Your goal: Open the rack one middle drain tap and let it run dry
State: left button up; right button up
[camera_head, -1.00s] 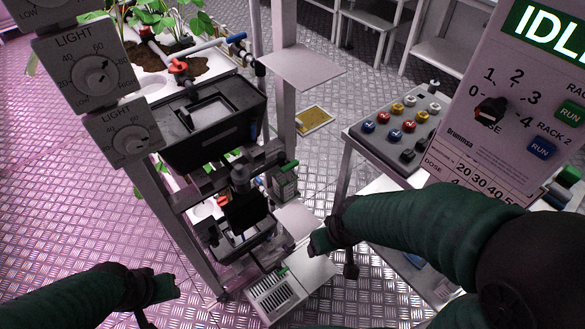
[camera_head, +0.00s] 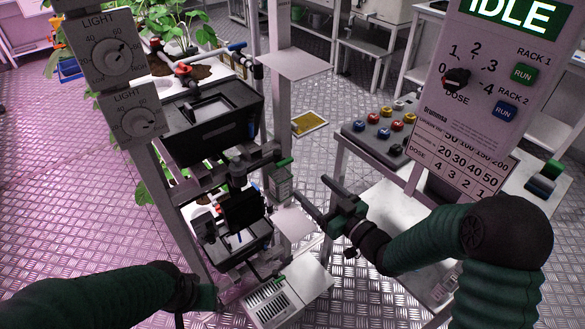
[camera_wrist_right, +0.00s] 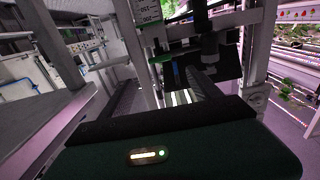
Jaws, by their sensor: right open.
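A green-handled lever (camera_head: 284,161) sits by a clear graduated cup (camera_head: 281,184) at the middle level of the rack's front post. A second small green piece (camera_head: 275,282) is low down by the slotted floor box. My right gripper (camera_head: 316,190) is open and empty, its fingers pointing left towards the rack, to the right of the cup and apart from it. The right wrist view shows a green lever (camera_wrist_right: 163,57) below a graduated cup (camera_wrist_right: 147,10); which lever it is, I cannot tell. My left gripper (camera_head: 206,298) is low at left; its fingers are unclear.
Black tanks (camera_head: 212,115) hang on the rack, with a red-handled valve (camera_head: 184,69) above. A grey button box (camera_head: 378,142) and the dosing panel (camera_head: 490,85) reading IDLE stand at right. A slotted floor box (camera_head: 268,306) lies below.

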aim_at(287, 163)
jog(key=b+x, duration=0.1)
jog(key=x, duration=1)
jog(key=shift+w, duration=0.2)
jog(key=shift+w+a, duration=0.2)
jog(key=shift+a, duration=0.1)
jog(key=c, duration=1.4)
jog(key=shift+b, duration=0.3)
